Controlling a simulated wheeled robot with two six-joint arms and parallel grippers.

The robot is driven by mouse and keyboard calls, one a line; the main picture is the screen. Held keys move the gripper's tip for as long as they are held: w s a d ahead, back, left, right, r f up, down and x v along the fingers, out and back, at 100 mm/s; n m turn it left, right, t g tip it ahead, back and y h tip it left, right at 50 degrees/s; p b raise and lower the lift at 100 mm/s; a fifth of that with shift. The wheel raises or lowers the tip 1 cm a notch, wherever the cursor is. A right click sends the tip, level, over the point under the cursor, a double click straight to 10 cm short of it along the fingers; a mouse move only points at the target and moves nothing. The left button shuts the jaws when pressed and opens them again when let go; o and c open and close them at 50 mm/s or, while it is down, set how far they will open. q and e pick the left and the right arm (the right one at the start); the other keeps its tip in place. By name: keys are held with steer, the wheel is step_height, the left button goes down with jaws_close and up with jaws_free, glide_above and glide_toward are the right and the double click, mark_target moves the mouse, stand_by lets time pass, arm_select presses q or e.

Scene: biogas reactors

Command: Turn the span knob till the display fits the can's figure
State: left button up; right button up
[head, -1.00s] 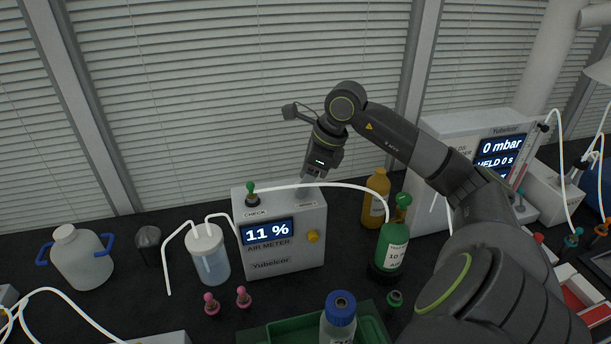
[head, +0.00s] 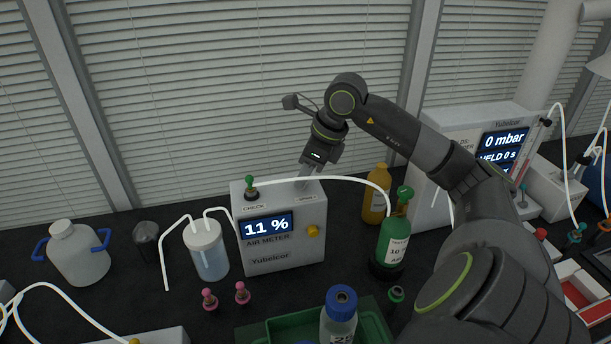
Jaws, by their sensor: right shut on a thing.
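The air meter (head: 285,250) is a grey box whose display (head: 267,227) reads 11 %. My right gripper (head: 303,183) comes down onto the right part of the meter's top, beside a small label that is hard to read. It is shut on what seems to be the span knob, which the fingers hide. The green test gas can (head: 394,238) stands right of the meter; its label shows a 10, with the smaller print unclear. A white hose (head: 325,179) runs from the green-topped CHECK port (head: 251,188) to the can. My left gripper is out of view.
A yellow knob (head: 313,231) sits on the meter's front. A bottle of clear liquid (head: 207,251) stands left of it, a yellow bottle (head: 376,194) behind the can. A blue-capped bottle (head: 340,318) stands in a green tray (head: 262,333) in front.

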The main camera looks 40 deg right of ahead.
steer(key=m+h+b, duration=0.1)
steer(key=m+b, duration=0.1)
steer(key=shift+a+f+m+t+b, duration=0.1)
steer(key=shift+m+t+b, duration=0.2)
steer(key=shift+m+b, duration=0.1)
steer(key=shift+m+h+b, duration=0.3)
steer(key=shift+m+b, duration=0.2)
steer(key=shift+m, duration=0.3)
steer(key=o, duration=1)
steer(key=shift+c, duration=0.2)
steer(key=shift+r, duration=0.2)
steer(key=a+v, duration=0.1)
steer(key=v, duration=1.6)
steer(key=shift+s+d+b, duration=0.15)
steer(key=shift+d+b, duration=0.15)
steer(key=shift+b, duration=0.1)
steer(key=shift+r, duration=0.1)
